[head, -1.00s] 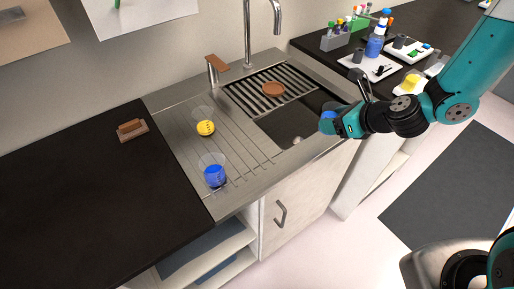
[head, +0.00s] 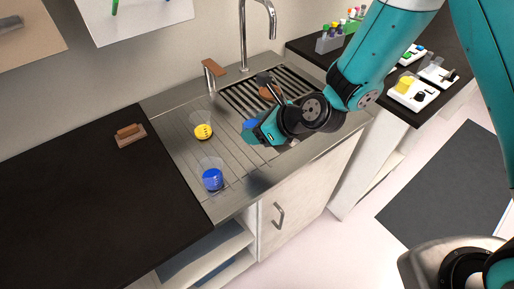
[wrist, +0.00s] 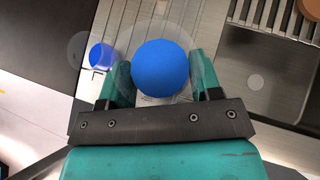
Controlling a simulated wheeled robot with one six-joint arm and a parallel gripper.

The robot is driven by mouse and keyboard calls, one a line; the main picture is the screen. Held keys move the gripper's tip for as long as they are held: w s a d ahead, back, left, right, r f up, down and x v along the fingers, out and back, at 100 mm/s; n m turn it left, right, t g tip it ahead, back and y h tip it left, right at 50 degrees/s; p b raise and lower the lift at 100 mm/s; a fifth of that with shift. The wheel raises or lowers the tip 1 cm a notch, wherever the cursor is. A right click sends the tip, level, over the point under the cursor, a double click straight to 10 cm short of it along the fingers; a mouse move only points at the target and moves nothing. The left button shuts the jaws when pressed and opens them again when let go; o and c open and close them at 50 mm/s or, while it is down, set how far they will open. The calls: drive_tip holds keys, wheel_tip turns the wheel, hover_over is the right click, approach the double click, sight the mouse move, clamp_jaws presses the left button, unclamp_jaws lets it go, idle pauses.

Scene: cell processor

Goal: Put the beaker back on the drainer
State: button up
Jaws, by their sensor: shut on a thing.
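My gripper (head: 256,130) is shut on a clear beaker with blue contents (head: 249,124), above the right part of the ribbed steel drainer (head: 235,167). In the wrist view the held beaker (wrist: 160,68) sits between both fingers, seen from above, with drainer grooves behind it. Its base and the gap to the drainer are hidden. A second blue beaker (head: 212,178) stands on the drainer near the front, and also shows in the wrist view (wrist: 100,55). A yellow beaker (head: 203,131) stands further back on the drainer.
The sink with a slatted rack (head: 250,92) lies to the right, partly behind my arm. A tall tap (head: 243,35) and a brown-handled dispenser (head: 212,70) stand behind. A brush (head: 130,133) lies on the left black counter. The drainer's middle is clear.

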wheel_tip(320, 180, down, 8)
drive_tip(key=shift+f+p, duration=0.15)
drive_tip(key=shift+p, duration=0.2)
drive_tip(key=shift+f, duration=0.1)
drive_tip(key=o, duration=1.4)
